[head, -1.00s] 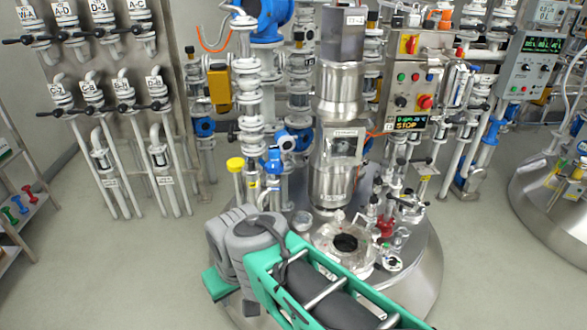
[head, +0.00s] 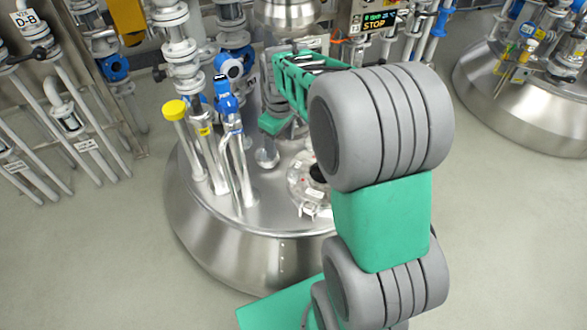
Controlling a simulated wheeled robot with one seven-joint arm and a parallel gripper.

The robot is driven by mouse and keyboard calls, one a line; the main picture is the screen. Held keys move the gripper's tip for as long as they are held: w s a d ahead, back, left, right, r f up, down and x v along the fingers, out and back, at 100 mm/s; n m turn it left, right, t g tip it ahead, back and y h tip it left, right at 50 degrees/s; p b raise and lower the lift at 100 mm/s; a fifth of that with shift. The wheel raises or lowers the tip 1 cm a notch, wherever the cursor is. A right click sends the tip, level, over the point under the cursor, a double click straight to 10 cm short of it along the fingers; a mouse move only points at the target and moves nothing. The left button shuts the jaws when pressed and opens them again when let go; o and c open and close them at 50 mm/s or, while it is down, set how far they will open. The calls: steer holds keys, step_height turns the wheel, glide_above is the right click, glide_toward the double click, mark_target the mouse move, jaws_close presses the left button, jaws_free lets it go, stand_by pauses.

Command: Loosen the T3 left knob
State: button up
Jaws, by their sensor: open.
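No label reading T3 shows in the head view, and I cannot pick out the T3 left knob. The steel reactor vessel (head: 240,245) stands in the middle, with pipes and fittings on its lid. A round port with a clear rim (head: 300,185) on the lid is partly covered by my arm. My grey and green arm reaches up from the bottom right across the vessel and hides much of the lid's right side. My gripper's fingers do not show.
A yellow-capped pipe (head: 175,110) and a blue-topped fitting (head: 228,105) rise from the lid's left. A display reading STOP (head: 377,22) is at the top. Labelled pipework (head: 70,120) stands at left. Another steel vessel (head: 495,95) is at right. Floor is clear in front on both sides.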

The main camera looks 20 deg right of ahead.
steer(key=w+d+f+n+g+b, duration=0.1)
steer(key=w+d+f+n+b, duration=0.15)
steer(key=f, duration=0.45)
steer(key=w+d+f+n+b, duration=0.1)
steer(key=w+d+f, duration=0.25)
steer(key=f, duration=0.35)
steer(key=n+b, duration=0.2)
glide_toward(293, 174)
step_height(293, 174, down, 5)
steer(key=shift+w+d+f, duration=0.1)
steer(key=shift+d, duration=0.05)
steer(key=m, duration=0.3)
steer(key=shift+w, duration=0.1)
steer(key=m, duration=1.7)
steer(key=shift+m, duration=0.35)
steer(key=m, duration=0.5)
steer(key=shift+m+b, duration=0.3)
steer(key=shift+m, duration=0.1)
steer(key=m, duration=1.5)
steer(key=shift+m, duration=0.4)
steer(key=m, duration=0.5)
steer(key=shift+m, duration=0.3)
step_height(293, 174, down, 6)
steer(key=b, duration=0.3)
